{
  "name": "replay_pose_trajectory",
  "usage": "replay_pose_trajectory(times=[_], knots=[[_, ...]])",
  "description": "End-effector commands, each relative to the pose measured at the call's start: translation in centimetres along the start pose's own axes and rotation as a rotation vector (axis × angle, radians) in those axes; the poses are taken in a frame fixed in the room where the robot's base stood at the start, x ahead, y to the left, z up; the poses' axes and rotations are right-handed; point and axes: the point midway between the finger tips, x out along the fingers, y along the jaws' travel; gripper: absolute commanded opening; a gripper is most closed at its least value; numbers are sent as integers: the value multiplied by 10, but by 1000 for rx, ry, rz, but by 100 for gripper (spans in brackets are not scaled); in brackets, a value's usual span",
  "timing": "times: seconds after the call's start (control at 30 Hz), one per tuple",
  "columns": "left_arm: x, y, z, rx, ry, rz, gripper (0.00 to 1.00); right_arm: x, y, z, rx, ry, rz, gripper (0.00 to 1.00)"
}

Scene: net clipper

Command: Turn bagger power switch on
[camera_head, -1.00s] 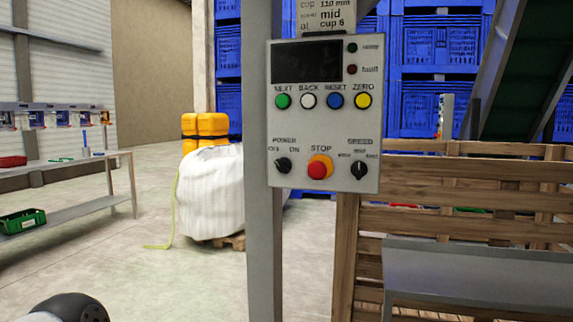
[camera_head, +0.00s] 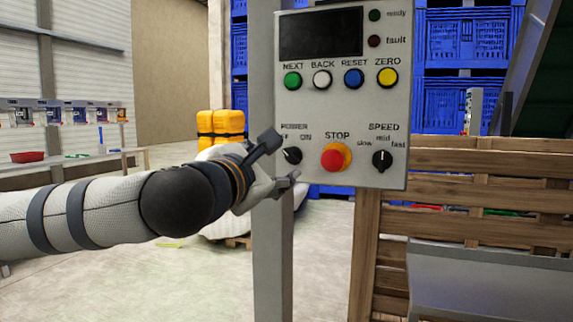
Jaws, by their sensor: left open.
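The bagger control panel (camera_head: 340,110) is a light grey box on a grey post. The black power switch (camera_head: 293,155) is a round knob at its lower left, under the label POWER with OFF and ON; its pointer looks turned toward OFF. My left gripper (camera_head: 281,163) is open, at the panel's lower left edge. One finger is above and left of the knob and the other is below it. It covers part of the OFF label. I cannot tell whether it touches the knob. My right gripper is out of view.
A red stop button (camera_head: 333,158) sits right of the power switch, and a black speed knob (camera_head: 382,161) further right. Coloured buttons line the middle of the panel. A wooden crate wall (camera_head: 470,185) and a grey shelf (camera_head: 480,285) stand at the right.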

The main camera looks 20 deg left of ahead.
Motion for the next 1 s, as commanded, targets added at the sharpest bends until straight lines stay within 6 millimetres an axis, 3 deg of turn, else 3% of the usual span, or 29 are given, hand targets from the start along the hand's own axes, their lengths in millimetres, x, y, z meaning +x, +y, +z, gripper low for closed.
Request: replay_pose_trajectory(times=[0.1, 0.3, 0.63, 0.83, 1.0], knots=[[30, 0, 1, 1, 0, -1, 55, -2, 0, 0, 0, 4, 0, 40], [62, -1, 1, 3, -1, -2, 55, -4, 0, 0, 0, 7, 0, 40], [68, -1, 0, 4, -2, -2, 55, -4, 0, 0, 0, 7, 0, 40], [68, -1, 0, 4, -2, -2, 10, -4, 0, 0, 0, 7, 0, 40], [68, -1, 1, 6, -2, -2, 7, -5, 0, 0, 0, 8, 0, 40]])
